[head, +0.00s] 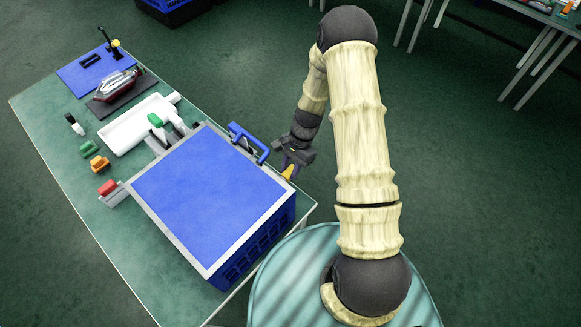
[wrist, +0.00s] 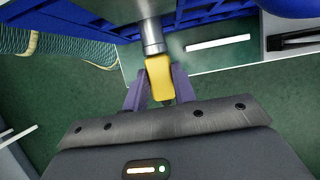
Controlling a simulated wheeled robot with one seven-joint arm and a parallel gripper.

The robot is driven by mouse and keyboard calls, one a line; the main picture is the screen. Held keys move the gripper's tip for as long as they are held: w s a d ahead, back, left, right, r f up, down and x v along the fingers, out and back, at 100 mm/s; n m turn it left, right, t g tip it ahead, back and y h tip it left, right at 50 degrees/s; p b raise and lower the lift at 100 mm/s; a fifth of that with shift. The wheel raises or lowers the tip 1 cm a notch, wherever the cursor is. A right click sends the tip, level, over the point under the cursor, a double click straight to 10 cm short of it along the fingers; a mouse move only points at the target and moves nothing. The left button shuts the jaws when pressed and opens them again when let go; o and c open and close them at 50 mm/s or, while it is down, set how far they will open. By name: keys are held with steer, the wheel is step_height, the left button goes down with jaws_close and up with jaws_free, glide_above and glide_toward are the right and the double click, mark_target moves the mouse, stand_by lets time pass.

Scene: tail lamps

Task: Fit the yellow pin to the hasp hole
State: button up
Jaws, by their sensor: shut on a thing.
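My gripper (head: 292,160) is at the right side of the blue-lidded crate (head: 205,195). It is shut on the yellow pin (head: 289,172). In the wrist view, the pin's yellow handle (wrist: 159,76) sits between the two purple fingers, and its grey metal shank points away from my gripper, toward the crate's blue edge. The shank's far end reaches the top of the picture, so I cannot tell whether it is in a hole. A blue hasp-like bracket (head: 248,138) stands at the crate's upper right edge. The hasp hole itself is not visible.
The crate stands on a green table (head: 70,190). A white tray (head: 135,124), a red lamp on a dark mat (head: 100,110), a blue board (head: 72,80) and small green, orange and red parts lie left of and behind it. Open floor lies right of the table.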

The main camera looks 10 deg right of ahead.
steer(key=o, duration=1.1)
steer(key=shift+r, duration=0.1)
steer(key=b+v, duration=0.2)
steer(key=v, duration=1.5)
steer(key=shift+r+b, duration=0.15)
steer(key=shift+b, duration=0.2)
steer(key=s+r+n+t+h, duration=0.1)
steer(key=s+r+n, duration=0.1)
steer(key=s, duration=0.3)
steer(key=s+a+r+n+t+h, duration=0.1)
steer(key=s+r+n+t, duration=0.1)
steer(key=s+n, duration=0.3)
steer(key=s+r+n+t+h, duration=0.1)
steer(key=s+r+n+t, duration=0.1)
steer(key=s, duration=0.3)
steer(key=shift+s+a+r+n+h, duration=0.2)
steer(key=shift+r+n+h, duration=0.2)
steer(key=shift+r+n, duration=0.4)
steer(key=shift+f, duration=0.15)
